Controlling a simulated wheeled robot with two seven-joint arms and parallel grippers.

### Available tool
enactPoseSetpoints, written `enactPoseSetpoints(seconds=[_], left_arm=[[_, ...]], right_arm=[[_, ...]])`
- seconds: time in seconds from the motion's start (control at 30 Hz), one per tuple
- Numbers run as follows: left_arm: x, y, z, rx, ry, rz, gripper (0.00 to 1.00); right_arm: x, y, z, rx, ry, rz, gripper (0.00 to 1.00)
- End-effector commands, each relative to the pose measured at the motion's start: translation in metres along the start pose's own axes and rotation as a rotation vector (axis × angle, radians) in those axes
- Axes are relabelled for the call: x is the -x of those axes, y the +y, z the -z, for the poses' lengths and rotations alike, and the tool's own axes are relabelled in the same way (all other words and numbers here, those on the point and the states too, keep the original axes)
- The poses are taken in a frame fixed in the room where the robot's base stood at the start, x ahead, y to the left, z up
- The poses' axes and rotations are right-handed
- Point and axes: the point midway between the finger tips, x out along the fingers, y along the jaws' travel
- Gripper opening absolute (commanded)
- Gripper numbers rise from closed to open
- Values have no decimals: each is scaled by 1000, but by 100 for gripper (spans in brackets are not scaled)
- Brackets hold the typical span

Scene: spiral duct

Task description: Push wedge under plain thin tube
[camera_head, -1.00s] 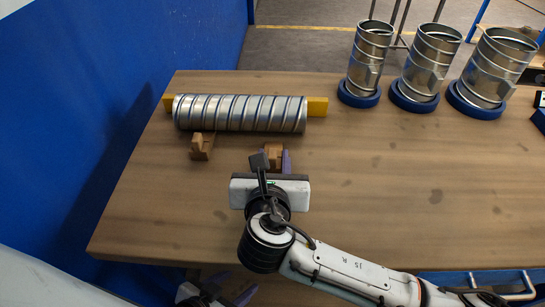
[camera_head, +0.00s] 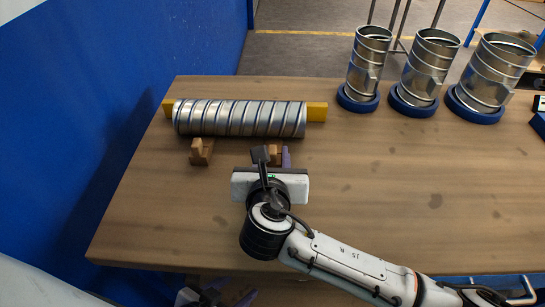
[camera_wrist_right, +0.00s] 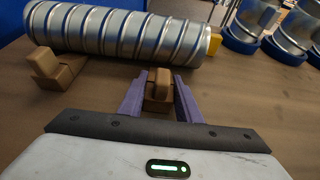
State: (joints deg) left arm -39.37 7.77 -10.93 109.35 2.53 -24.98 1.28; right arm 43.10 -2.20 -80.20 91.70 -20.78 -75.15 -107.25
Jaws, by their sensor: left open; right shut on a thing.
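A plain ribbed silver tube (camera_head: 240,118) lies on its side on the table and also shows in the right wrist view (camera_wrist_right: 120,33). One brown wedge (camera_head: 201,151) sits at its near side towards the left end; whether they touch I cannot tell. My right gripper (camera_head: 275,157) is shut on a second brown wedge (camera_wrist_right: 158,88), with purple fingers on both sides of it. This wedge is at table level, in front of the tube's right half, with a small gap to the tube. My left gripper (camera_head: 228,298) is open and empty at the bottom edge, partly cut off.
A yellow bar (camera_head: 316,111) lies behind the tube and sticks out at both ends. Several upright silver tubes, such as the thinnest one (camera_head: 369,60), stand in blue bases at the back right. A blue wall is on the left.

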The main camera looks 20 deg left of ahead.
Motion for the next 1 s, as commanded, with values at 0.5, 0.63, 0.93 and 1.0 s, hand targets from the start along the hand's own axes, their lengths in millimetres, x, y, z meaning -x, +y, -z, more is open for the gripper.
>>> enactPoseSetpoints(seconds=[0.5, 0.63, 0.93, 1.0], left_arm=[[0, 0, 0, 0, 1, 0, 52], [0, 0, 1, -1, 2, 0, 52], [-1, 0, 1, -1, 2, 0, 52], [0, 0, 1, -1, 2, 0, 52]], right_arm=[[-15, 0, -7, 0, -2, 0, 4], [-14, 0, -7, 0, -2, 0, 51], [-14, 0, -6, 0, 0, 0, 52], [-10, 0, -6, 0, 0, -1, 52]])
